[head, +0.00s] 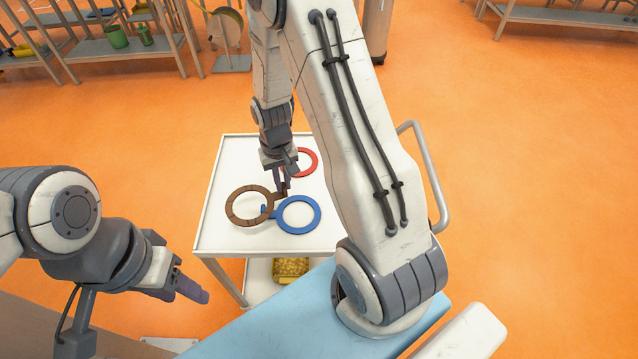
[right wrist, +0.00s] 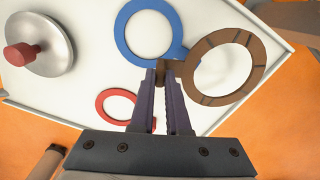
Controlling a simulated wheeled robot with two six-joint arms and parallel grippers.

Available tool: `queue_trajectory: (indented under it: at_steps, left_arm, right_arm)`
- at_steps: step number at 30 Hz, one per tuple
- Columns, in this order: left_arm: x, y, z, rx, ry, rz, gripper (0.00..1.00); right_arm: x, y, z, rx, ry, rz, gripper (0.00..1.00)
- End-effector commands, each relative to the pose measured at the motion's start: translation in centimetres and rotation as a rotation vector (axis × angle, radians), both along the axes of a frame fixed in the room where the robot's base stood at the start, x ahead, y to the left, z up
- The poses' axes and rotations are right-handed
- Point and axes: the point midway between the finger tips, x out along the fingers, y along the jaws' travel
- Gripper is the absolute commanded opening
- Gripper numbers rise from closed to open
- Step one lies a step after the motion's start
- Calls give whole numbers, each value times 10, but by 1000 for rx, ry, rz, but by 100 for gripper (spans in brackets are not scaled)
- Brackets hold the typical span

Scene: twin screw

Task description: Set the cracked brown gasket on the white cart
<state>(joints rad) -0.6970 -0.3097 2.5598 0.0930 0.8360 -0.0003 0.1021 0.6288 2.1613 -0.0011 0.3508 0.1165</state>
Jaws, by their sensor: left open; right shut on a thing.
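The cracked brown gasket (head: 233,207) is a ring with dark crack lines and a small tab. My right gripper (head: 284,188) is shut on its tab, over the white cart (head: 222,159). In the right wrist view the gasket (right wrist: 195,75) sits right of the fingertips (right wrist: 172,72), its tab between them. The ring overlaps part of a blue gasket (head: 314,224); I cannot tell whether it touches the cart top. My left gripper (head: 190,288) is open and empty, left of the cart and apart from it.
A red gasket (head: 311,160) lies on the cart behind my right gripper. A grey metal disc with a red knob (right wrist: 53,58) is also on the cart in the right wrist view. A yellow thing (head: 291,270) sits on the cart's lower shelf. Shelves (head: 120,48) stand behind.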

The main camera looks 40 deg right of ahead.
Motion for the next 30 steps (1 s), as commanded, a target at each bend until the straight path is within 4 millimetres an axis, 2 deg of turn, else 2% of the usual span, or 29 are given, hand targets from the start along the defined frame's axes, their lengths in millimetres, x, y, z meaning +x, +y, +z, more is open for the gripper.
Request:
queue_trajectory:
  at_steps: [1, 4, 6, 9, 11, 22, 26, 30]
  left_arm:
    - [0, 0, -3, 0, 0, 0, 50]
    - [0, 0, -6, 0, 0, 0, 50]
    - [0, 0, -7, 0, 0, 0, 50]
    - [0, 0, -5, 0, 0, 0, 50]
    - [0, 0, -2, 0, 0, 0, 50]
    - [0, 0, 22, 0, 0, 1, 50]
    - [0, 0, 26, 0, 0, 1, 50]
    - [0, 0, 29, 0, 0, 1, 50]
  right_arm:
    - [10, -18, 6, -1, -8, -83, 0]
    - [20, -48, 20, 0, -7, -230, 0]
    - [23, -63, 28, 0, -4, -308, 0]
    - [28, -71, 32, 1, 1, -364, 0]
    - [34, -67, 29, 2, 2, -373, 0]
    - [90, -10, -19, 2, 2, -371, 0]
    - [102, 2, -30, 1, 1, -373, 0]
    - [106, 6, -37, 1, 1, -375, 0]
